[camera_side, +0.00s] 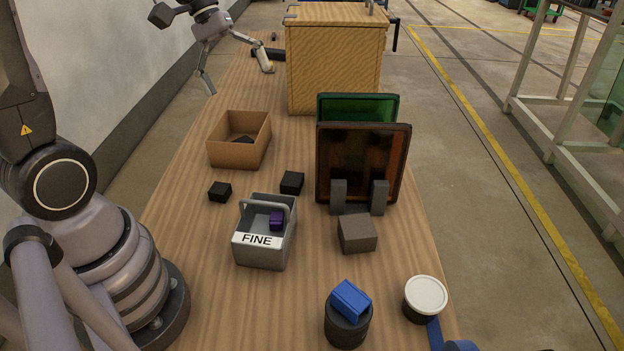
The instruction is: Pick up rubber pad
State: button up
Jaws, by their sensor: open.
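My gripper (240,81) is open and empty, its fingers spread wide, in the air over the far left part of the table. Nothing is labelled as the rubber pad. Two small black blocks lie apart on the table, one at the left (219,192) and one nearer the middle (291,183). A dark piece (243,140) lies inside the open cardboard box (228,155), mostly hidden by its front wall. I cannot tell which of these is the rubber pad. My gripper is beyond and above them all, touching none.
A grey caddy (262,257) marked FINE holds a purple block (277,220). A blue block (350,300) rests on a black cylinder (347,328), near a white-lidded tub (425,296). A wooden cabinet (333,70) stands behind.

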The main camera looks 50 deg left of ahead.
jog(key=w+a+f+n+h, duration=0.4)
jog(key=w+f+n, duration=0.2)
jog(key=w+f, duration=0.3)
jog(key=n+t+h, duration=0.2)
jog(key=n+t, duration=0.5)
jog(key=n, duration=0.4)
send_over(283, 179)
jog(key=a, duration=0.3)
jog(key=f, duration=1.2)
jog(key=s+f, duration=0.1)
jog(key=f, duration=0.5)
jog(key=shift+d+f, duration=0.15)
jog(key=shift+d, duration=0.1)
notch_tip(283, 179, down, 7)
jog(key=shift+r, duration=0.1)
jog(key=shift+w+d+f+g, duration=0.15)
jog(key=shift+w+d+f, duration=0.15)
jog(key=shift+d, duration=0.2)
jog(key=shift+w+d+f+g, duration=0.15)
jog(key=shift+w+d, duration=0.2)
jog(key=shift+d, duration=0.15)
jog(key=shift+w+d, duration=0.15)
jog(key=shift+w, duration=0.05)
jog(key=shift+c, duration=0.2)
jog(key=c, duration=1.2)
